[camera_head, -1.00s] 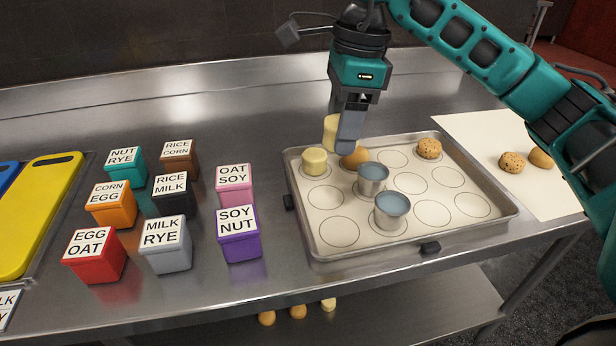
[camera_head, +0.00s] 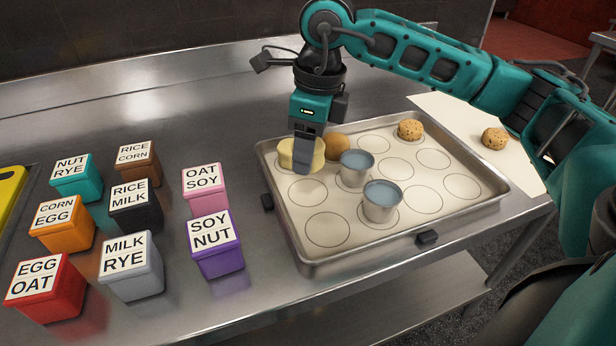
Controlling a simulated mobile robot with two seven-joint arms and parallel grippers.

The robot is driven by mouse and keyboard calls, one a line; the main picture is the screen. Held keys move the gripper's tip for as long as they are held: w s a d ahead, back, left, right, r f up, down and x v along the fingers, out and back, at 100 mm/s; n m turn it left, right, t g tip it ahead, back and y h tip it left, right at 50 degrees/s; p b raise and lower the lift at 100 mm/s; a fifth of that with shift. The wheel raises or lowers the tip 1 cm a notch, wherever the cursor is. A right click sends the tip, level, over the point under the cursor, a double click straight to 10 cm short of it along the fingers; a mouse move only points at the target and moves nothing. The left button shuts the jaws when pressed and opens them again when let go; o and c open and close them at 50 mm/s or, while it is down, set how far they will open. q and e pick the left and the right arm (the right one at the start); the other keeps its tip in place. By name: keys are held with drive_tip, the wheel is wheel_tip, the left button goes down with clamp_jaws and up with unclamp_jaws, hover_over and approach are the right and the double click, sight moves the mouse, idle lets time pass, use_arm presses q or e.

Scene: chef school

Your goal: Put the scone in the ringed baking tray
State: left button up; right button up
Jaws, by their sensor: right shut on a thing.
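My right gripper (camera_head: 303,170) comes down over the back left corner of the ringed baking tray (camera_head: 345,258). It is shut on a pale yellow scone (camera_head: 317,155), mostly hidden by the fingers. Pale yellow shows on both sides of the fingers; the left part lies where another such piece stood in the tray, and I cannot tell where one ends and the other begins. Whether the held scone touches the tray is unclear. The tray has a pale liner with printed rings, several of them empty. My left gripper is not in view.
In the tray stand a brown bun (camera_head: 337,147), a speckled bun (camera_head: 410,130) and two metal cups (camera_head: 357,167) (camera_head: 381,203). Another speckled bun (camera_head: 495,138) lies on a white sheet (camera_head: 450,106) at right. Several labelled boxes, including a purple one (camera_head: 216,248), stand left of the tray.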

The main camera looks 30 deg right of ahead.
sight(308, 192)
drive_tip(key=shift+f, duration=3.1)
drive_tip(key=shift+f+b, duration=0.1)
drive_tip(key=shift+b, duration=0.2)
drive_tip(key=shift+f, duration=0.2)
drive_tip(key=o, duration=1.1)
drive_tip(key=shift+r, duration=0.1)
drive_tip(key=shift+c, duration=0.2)
drive_tip(key=r, duration=0.8)
drive_tip(key=s+d+r+p, duration=0.1)
drive_tip(key=r, duration=0.3)
drive_tip(key=shift+r, duration=0.2)
drive_tip(key=shift+f, duration=0.1)
